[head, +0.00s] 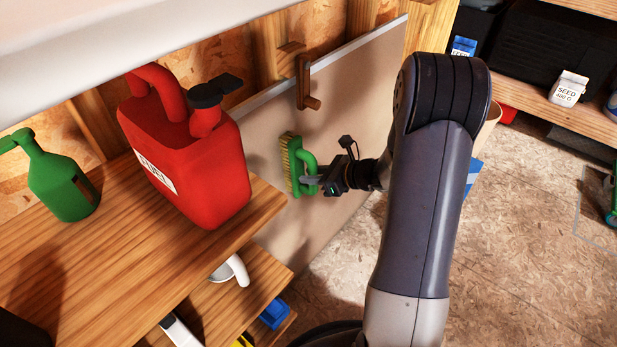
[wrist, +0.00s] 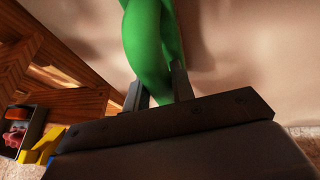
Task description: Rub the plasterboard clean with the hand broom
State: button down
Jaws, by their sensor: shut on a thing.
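The plasterboard (head: 345,95) is a large pale tan sheet leaning upright against the shed wall; it fills the back of the wrist view (wrist: 250,60). The hand broom (head: 307,168) has a green handle and yellowish bristles facing left. My gripper (head: 318,183) is shut on its green handle, in front of the board's face. In the wrist view the gripper's fingers (wrist: 157,88) stand on both sides of the green handle (wrist: 145,45). The bristles are out of sight there, and I cannot tell if they touch the board. No clear dirt marks show on the board.
A red fuel can (head: 190,150) and a green bottle (head: 62,180) stand on the wooden shelf (head: 120,265) at left. A wooden peg (head: 306,85) hangs before the board. Seed packets (head: 569,87) sit on a shelf at right. Open floor (head: 540,250) lies at right.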

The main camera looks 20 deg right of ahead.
jog(key=w+d+p, duration=0.2)
jog(key=w+d, duration=0.5)
jog(key=d, duration=0.2)
jog(key=shift+d, duration=0.35)
dwell(0.8)
jog(key=s+d, duration=0.3)
jog(key=s, duration=0.2)
jog(key=shift+d+r+p, duration=0.25)
jog(key=shift+p, duration=0.2)
dwell(0.3)
jog(key=shift+s+d+r, duration=0.1)
jog(key=shift+s+d, duration=0.8)
jog(key=shift+s, duration=0.25)
